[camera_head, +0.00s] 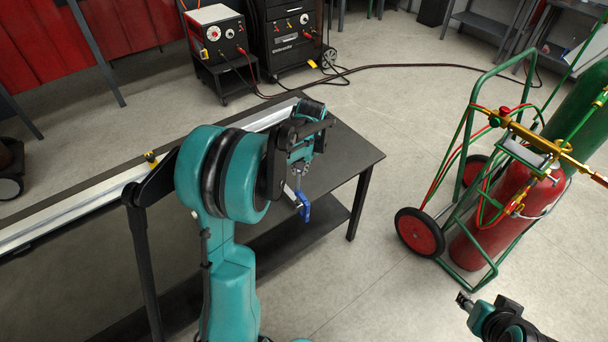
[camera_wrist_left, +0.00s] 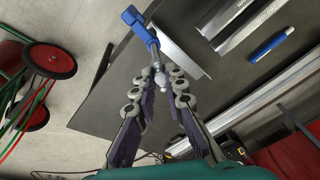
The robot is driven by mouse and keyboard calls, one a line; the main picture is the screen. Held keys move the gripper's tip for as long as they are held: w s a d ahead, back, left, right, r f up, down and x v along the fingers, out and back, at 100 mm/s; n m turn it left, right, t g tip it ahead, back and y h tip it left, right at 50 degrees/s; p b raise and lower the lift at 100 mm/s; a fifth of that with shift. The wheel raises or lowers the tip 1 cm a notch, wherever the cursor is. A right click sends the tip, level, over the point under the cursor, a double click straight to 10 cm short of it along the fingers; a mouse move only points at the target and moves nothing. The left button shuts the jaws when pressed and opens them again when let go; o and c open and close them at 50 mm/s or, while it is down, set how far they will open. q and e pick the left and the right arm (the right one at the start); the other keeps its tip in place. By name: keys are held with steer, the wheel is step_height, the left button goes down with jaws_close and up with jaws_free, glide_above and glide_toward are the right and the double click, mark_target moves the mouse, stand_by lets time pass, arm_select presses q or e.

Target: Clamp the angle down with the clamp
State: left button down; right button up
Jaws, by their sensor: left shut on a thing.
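My left gripper (camera_head: 298,172) is over the dark table near its right end. In the wrist view its fingers (camera_wrist_left: 161,88) are shut on the silver rod end of a clamp with a blue head (camera_wrist_left: 135,20). The clamp's blue part (camera_head: 304,208) hangs below the gripper in the head view. A flat metal strip (camera_wrist_left: 182,52) runs beside the rod; I cannot tell whether it belongs to the clamp. A metal angle (camera_wrist_left: 243,22) lies on the table in the wrist view. My right gripper (camera_head: 464,300) is at the lower right, too small to read.
A long metal rail (camera_head: 65,212) lies along the table (camera_head: 345,150). A blue pen-like item (camera_wrist_left: 271,45) lies on the tabletop. A cart with red and green gas cylinders (camera_head: 500,215) stands right of the table. Welding machines (camera_head: 215,35) stand behind. Floor between table and cart is clear.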

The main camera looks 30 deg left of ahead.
arm_select(q)
steer(key=shift+m, duration=0.7)
steer(key=m, duration=0.5)
steer(key=shift+d, duration=0.1)
steer(key=m, duration=0.6)
steer(key=shift+m, duration=0.5)
steer(key=m, duration=0.6)
steer(key=shift+d, duration=0.1)
steer(key=m, duration=0.6)
